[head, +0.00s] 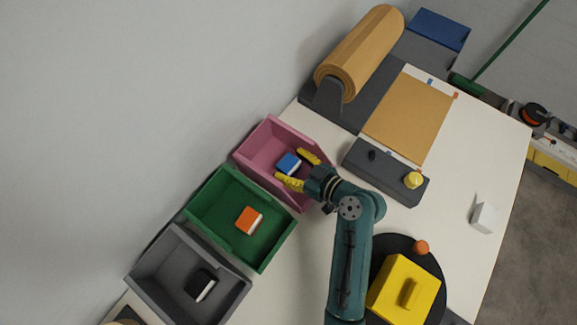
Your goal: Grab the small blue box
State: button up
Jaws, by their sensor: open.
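The small blue box (289,163) has a white side and lies inside the pink bin (249,149). My gripper (293,170) has yellow fingers and is open over the pink bin.
A green bin (205,197) holds an orange box (249,220). A grey bin (150,258) holds a black box (201,284). A grey control panel (388,173) with a yellow knob, a paper roll (358,54) and a yellow block (390,293) stand nearby.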

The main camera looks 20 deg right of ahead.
jog(key=shift+w+a+f, duration=0.15)
jog(key=shift+w+f, duration=0.05)
jog(key=shift+w, duration=0.2)
jog(key=c, duration=0.8)
jog(key=shift+o, duration=0.2)
